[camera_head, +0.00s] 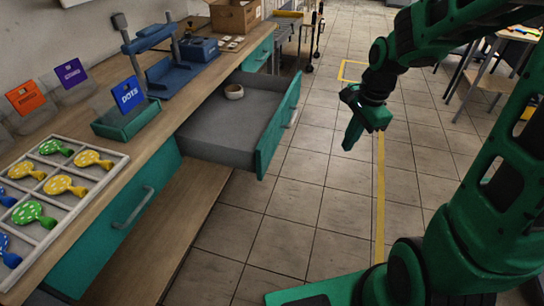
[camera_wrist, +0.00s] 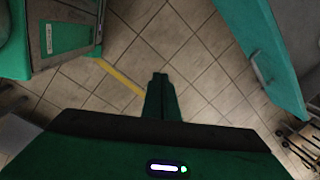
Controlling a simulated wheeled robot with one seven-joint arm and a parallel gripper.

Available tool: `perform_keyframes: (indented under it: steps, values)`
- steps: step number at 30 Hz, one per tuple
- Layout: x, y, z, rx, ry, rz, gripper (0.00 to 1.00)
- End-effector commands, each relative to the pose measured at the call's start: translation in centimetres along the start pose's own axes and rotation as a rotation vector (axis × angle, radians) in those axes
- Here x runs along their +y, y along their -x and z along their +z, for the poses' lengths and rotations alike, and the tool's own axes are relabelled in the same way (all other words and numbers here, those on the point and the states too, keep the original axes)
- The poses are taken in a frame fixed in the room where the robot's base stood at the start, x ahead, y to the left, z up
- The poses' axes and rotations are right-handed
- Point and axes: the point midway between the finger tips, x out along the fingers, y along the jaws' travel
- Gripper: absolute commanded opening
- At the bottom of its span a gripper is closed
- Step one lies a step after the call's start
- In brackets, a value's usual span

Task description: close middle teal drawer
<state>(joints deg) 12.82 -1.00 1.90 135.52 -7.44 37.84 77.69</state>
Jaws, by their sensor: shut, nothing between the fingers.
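The middle teal drawer (camera_head: 278,125) stands pulled out from under the wooden counter in the head view. A teal panel with a metal handle, seemingly the drawer's front (camera_wrist: 262,58), shows at the upper right of the wrist view. My gripper (camera_head: 348,146) is to the right of the drawer front, apart from it, pointing down over the tiled floor. Its fingers (camera_wrist: 160,78) are together and empty in the wrist view.
Another teal drawer (camera_head: 120,215), closed, is nearer. The tiled floor (camera_head: 300,215) right of the drawer is clear, with a yellow line (camera_head: 380,200).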

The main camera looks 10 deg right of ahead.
Motion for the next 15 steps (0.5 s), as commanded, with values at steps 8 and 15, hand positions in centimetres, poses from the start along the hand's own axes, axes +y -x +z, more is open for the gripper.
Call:
perform_keyframes:
  steps: [8,15]
  values:
    - [-7.2,-5.9,6.3,-0.162,-0.415,-0.024,0.00]
    - [-9.9,-8.2,9.7,-0.255,-0.621,-0.007,0.00]
